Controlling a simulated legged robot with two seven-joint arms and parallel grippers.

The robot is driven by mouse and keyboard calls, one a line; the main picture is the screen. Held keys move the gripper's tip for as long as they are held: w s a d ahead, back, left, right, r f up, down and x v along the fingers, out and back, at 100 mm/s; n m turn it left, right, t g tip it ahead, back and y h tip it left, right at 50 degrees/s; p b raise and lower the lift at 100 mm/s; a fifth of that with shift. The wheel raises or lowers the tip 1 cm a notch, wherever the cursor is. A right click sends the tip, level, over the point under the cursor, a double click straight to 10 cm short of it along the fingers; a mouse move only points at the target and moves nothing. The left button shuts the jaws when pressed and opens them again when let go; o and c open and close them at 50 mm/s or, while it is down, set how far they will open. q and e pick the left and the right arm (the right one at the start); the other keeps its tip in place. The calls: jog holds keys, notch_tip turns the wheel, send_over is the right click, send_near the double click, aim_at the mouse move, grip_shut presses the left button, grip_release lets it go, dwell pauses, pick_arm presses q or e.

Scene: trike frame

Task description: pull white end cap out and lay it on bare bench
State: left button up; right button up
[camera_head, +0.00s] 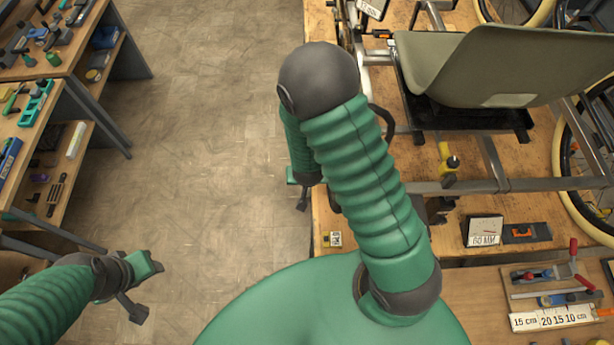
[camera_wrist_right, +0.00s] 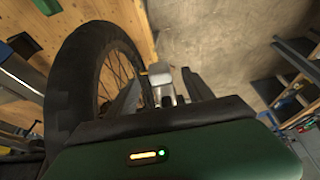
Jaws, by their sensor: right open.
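A pale, whitish block that looks like the white end cap (camera_wrist_right: 162,74) shows in the right wrist view, beyond and between the fingers of my right gripper (camera_wrist_right: 164,88). A small metallic part lies just below it in the picture. The right gripper is open, and I cannot tell whether either finger touches the cap. In the head view my right arm hides most of that gripper at the bench's left edge, and I cannot make out the cap there. My left gripper (camera_head: 139,288) hangs over the floor at lower left with nothing visible in it; its opening is unclear.
A dark-tyred wheel (camera_wrist_right: 95,75) stands close left of the right gripper. The wooden bench (camera_head: 465,215) carries the trike frame with its olive seat (camera_head: 500,68), a 60 MM card (camera_head: 484,231) and a yellow clamp (camera_head: 448,160). Bare wood shows near the bench's front left.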

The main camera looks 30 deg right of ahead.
jog(key=x, duration=0.3)
jog(key=shift+d+f, duration=0.1)
jog(key=shift+f, duration=0.1)
jog(key=c, duration=0.4)
grip_shut()
jog(key=shift+s+a, duration=0.45)
jog(key=shift+s, duration=0.3)
jog(key=shift+s+a, duration=0.5)
jog(key=shift+s, duration=0.2)
jog(key=shift+s+a, duration=0.45)
jog(key=shift+s, duration=0.3)
